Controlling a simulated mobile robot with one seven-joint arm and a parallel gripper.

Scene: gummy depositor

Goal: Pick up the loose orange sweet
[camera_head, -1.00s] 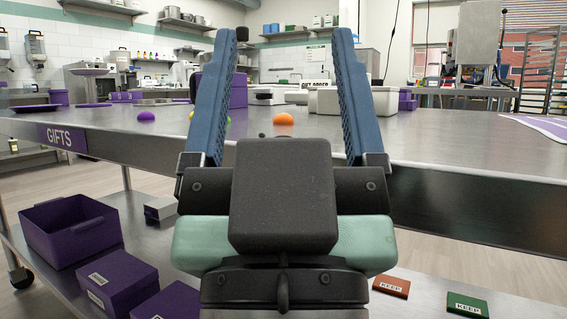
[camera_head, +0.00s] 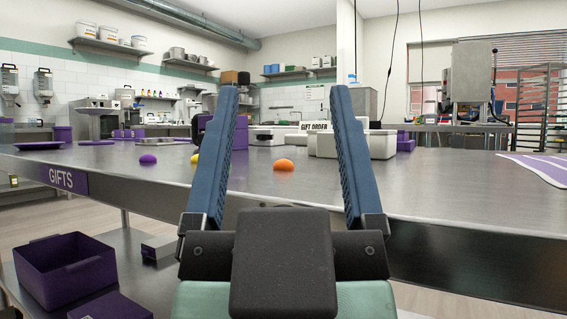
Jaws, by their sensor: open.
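The loose orange sweet (camera_head: 283,165) is a small rounded dome on the steel table (camera_head: 440,190). A yellow sweet (camera_head: 195,160) is partly hidden by the left finger. A purple sweet (camera_head: 148,159) lies further left.
White boxes (camera_head: 352,144) and a gift order sign (camera_head: 314,127) stand behind the orange sweet. A purple plate (camera_head: 40,146) is at the left. A purple bin (camera_head: 65,272) sits on the lower shelf. The tabletop at right is mostly clear.

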